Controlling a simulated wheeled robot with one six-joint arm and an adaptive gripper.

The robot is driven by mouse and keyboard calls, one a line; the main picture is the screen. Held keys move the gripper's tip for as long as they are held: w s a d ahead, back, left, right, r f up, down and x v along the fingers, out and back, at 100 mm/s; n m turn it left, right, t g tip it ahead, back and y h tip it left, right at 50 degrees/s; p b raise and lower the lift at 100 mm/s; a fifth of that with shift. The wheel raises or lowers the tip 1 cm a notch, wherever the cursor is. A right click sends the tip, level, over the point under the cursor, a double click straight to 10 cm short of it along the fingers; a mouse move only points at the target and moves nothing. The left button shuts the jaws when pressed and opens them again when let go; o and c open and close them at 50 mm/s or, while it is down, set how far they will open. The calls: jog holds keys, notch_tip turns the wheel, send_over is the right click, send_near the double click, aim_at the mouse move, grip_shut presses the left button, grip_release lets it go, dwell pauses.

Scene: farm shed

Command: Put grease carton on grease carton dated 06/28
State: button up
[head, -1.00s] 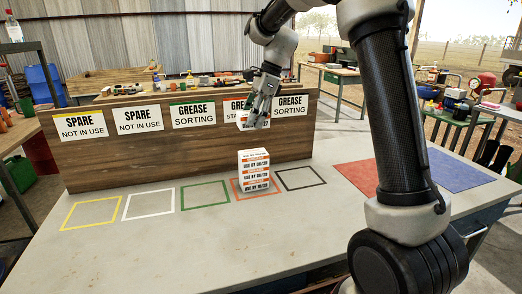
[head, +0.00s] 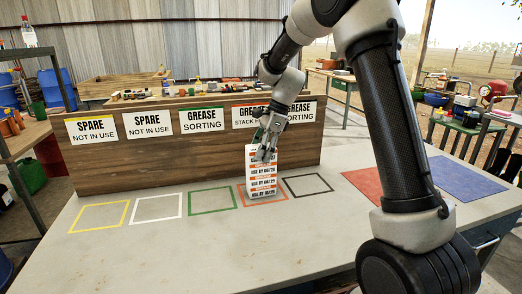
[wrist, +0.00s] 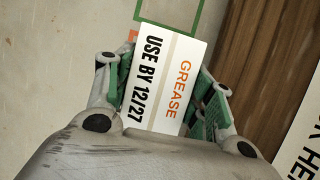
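My gripper (head: 266,150) is above the orange-outlined square (head: 243,196), pointing down, with its fingers on either side of a white grease carton (wrist: 168,80). In the wrist view this carton reads GREASE and USE BY 12/27, and the green finger pads sit against its two sides. Below it in the head view, a stack of white cartons with orange bands (head: 262,186) stands in the orange square; its labels appear to read USE BY 06/28. No gap shows between the held carton and the stack, but the fingers partly hide the join.
A wooden board with signs (head: 200,160) stands close behind the stack. The yellow (head: 99,217), white (head: 157,208), green (head: 212,200) and black (head: 307,186) outlined squares are empty. Red (head: 362,184) and blue (head: 464,180) mats lie bare at the right.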

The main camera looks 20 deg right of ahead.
jog(key=o, duration=0.4)
jog(key=shift+o, duration=0.2)
jog(key=v, duration=1.2)
jog(key=s+d+r+n+t+h, duration=0.1)
jog(key=s+d+r+n, duration=0.15)
jog(key=s, duration=0.35)
jog(key=s+d+r+n, duration=0.1)
jog(key=s+n, duration=0.2)
jog(key=s, duration=0.2)
jog(key=s+d+r+n+t+h, duration=0.1)
jog(key=s+d+r+n, duration=0.15)
jog(key=s, duration=0.35)
jog(key=s+d+f+n+t+h, duration=0.1)
jog(key=s+d+f+n, duration=0.1)
jog(key=s+n, duration=0.3)
jog(key=s+d+f+n+t+h, duration=0.1)
jog(key=s+f+n, duration=0.3)
jog(key=s, duration=0.8)
jog(key=shift+d+n, duration=0.5)
jog(key=shift+d, duration=0.2)
